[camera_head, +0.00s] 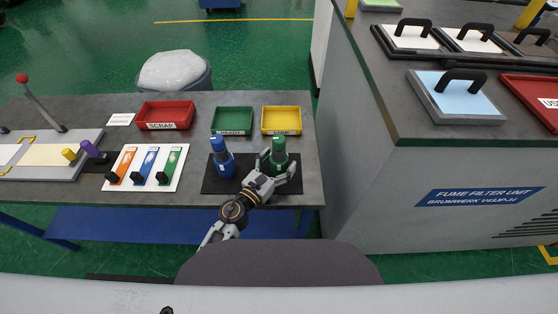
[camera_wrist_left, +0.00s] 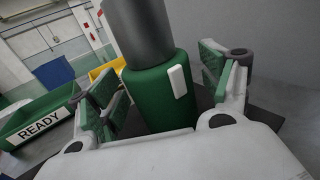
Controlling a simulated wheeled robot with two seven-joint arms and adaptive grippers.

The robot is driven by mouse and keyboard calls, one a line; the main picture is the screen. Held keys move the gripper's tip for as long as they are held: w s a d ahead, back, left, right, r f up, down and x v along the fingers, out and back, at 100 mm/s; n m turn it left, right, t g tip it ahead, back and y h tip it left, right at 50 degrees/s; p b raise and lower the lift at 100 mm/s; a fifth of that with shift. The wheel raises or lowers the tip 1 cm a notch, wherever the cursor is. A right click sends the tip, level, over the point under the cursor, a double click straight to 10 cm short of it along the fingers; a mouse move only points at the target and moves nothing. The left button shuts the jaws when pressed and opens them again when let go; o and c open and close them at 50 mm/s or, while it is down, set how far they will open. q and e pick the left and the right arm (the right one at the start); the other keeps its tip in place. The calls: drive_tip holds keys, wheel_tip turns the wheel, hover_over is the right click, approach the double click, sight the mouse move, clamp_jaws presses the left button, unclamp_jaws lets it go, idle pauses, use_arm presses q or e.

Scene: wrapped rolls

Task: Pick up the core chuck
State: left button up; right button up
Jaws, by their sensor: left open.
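A green upright tool with a darker upper part (camera_head: 279,148) stands on a black mat (camera_head: 210,184) at the bench's front right; I take it as a core chuck. My left gripper (camera_head: 278,170) is open around its lower part. In the left wrist view the green body (camera_wrist_left: 155,95), with a white tab and a grey cylinder above, stands between the open fingers (camera_wrist_left: 160,85). A gap shows on both sides. A similar blue tool (camera_head: 221,158) stands just left on the mat. My right gripper is not in view.
Behind the mat are a green tray (camera_head: 232,132) and a yellow tray (camera_head: 281,132). A red SCRAP tray (camera_head: 166,126) is further left. A white board with coloured strips (camera_head: 127,178) lies left of the mat. A tall grey filter unit (camera_head: 385,200) borders the bench on the right.

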use_arm(q)
drive_tip(key=shift+w+d, duration=0.1)
idle(0.3)
drive_tip(key=c, duration=1.6)
